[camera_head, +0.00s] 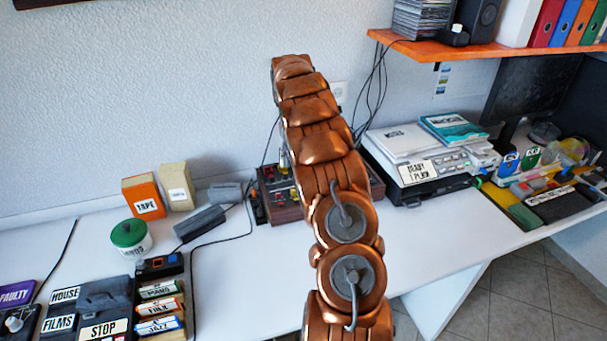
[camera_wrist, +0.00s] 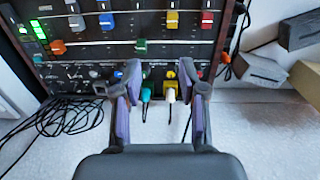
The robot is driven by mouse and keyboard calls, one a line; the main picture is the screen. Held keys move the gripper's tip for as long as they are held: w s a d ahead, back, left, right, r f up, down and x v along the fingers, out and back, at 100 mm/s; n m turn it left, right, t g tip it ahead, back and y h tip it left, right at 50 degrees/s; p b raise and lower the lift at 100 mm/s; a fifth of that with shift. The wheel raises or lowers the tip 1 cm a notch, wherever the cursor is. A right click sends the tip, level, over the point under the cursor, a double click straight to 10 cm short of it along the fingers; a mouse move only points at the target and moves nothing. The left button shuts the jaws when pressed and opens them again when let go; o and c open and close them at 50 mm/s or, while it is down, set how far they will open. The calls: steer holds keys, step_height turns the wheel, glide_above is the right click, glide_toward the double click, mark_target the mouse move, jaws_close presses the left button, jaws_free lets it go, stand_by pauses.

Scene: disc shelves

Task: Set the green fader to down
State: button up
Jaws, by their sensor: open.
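The wood-sided mixer (camera_head: 287,213) stands on the white table, partly hidden behind my arm in the head view. Its dark panel (camera_wrist: 110,60) fills the top of the wrist view. Another small green cap (camera_wrist: 141,44) sits lower, on a pale line. My gripper (camera_wrist: 163,86) is open and empty, its two fingers over the panel's lower edge, below both green caps in the picture. Whether it touches the panel is unclear. The gripper is hidden in the head view.
Teal, yellow and white plugs (camera_wrist: 170,94) show between my fingers. Orange (camera_wrist: 57,47), blue, yellow and red (camera_wrist: 207,19) caps are on the panel. Black cables (camera_wrist: 60,118) lie left. Grey boxes (camera_wrist: 262,68) stand right. A printer (camera_head: 420,170) stands right of the mixer.

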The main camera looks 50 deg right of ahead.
steer(key=shift+t, duration=0.3)
steer(key=d+f, duration=0.2)
steer(key=d, duration=0.1)
steer(key=d+f, duration=0.1)
steer(key=shift+w+d+p, duration=0.15)
steer(key=shift+d+p, duration=0.1)
steer(key=shift+p, duration=0.1)
steer(key=shift+f+p, duration=1.2)
steer(key=shift+f, duration=2.6)
jaws_close()
